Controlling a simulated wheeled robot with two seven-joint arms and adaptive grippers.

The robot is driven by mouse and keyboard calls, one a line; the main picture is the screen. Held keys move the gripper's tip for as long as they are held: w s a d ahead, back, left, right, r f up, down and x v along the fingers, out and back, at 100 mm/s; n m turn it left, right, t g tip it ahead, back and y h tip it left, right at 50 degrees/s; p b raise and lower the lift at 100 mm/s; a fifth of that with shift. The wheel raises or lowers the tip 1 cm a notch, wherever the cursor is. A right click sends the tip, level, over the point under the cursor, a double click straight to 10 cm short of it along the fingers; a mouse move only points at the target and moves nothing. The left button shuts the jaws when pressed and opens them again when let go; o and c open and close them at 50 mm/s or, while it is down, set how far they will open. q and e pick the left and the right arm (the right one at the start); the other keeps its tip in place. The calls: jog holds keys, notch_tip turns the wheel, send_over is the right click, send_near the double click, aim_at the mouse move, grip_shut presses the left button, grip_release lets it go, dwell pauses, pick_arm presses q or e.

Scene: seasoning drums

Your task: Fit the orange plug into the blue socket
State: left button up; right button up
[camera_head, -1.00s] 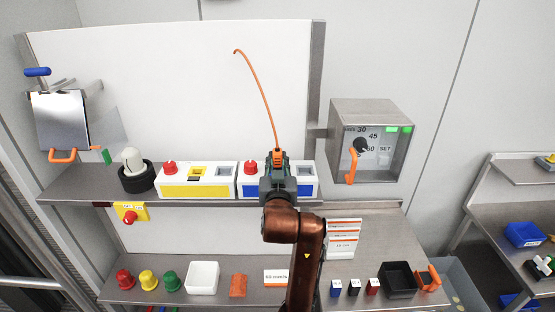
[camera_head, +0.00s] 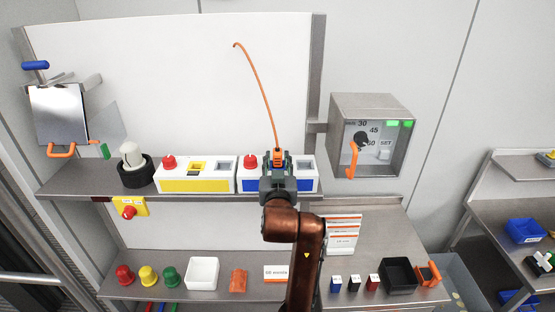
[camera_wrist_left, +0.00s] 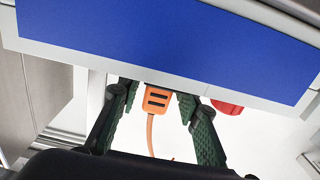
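The orange plug (camera_head: 277,154), with a thin cable rising from it, stands at the top of the white unit with a blue front (camera_head: 250,187). My left gripper (camera_head: 278,160) is there, its fingers on either side of the plug. In the left wrist view the plug (camera_wrist_left: 157,99) shows between the green fingers (camera_wrist_left: 158,105), with a gap on each side, so the gripper looks open. The blue socket is hidden behind my gripper, and the plug's lower end is hidden by the blue front (camera_wrist_left: 170,45). I cannot tell how deep it sits. My right gripper is not in view.
A red button (camera_head: 250,161) is left of the plug on the same unit. A similar unit with a yellow front (camera_head: 195,185) stands to its left. A grey timer box (camera_head: 372,135) is at the right. The lower shelf holds caps, a white bin (camera_head: 202,272) and small boxes.

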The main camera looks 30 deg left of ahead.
aim_at(277, 151)
pick_arm(q)
jog(key=shift+o, duration=0.8)
jog(key=shift+r, duration=0.2)
notch_tip(277, 151, up, 10)
jog(key=shift+f, duration=0.2)
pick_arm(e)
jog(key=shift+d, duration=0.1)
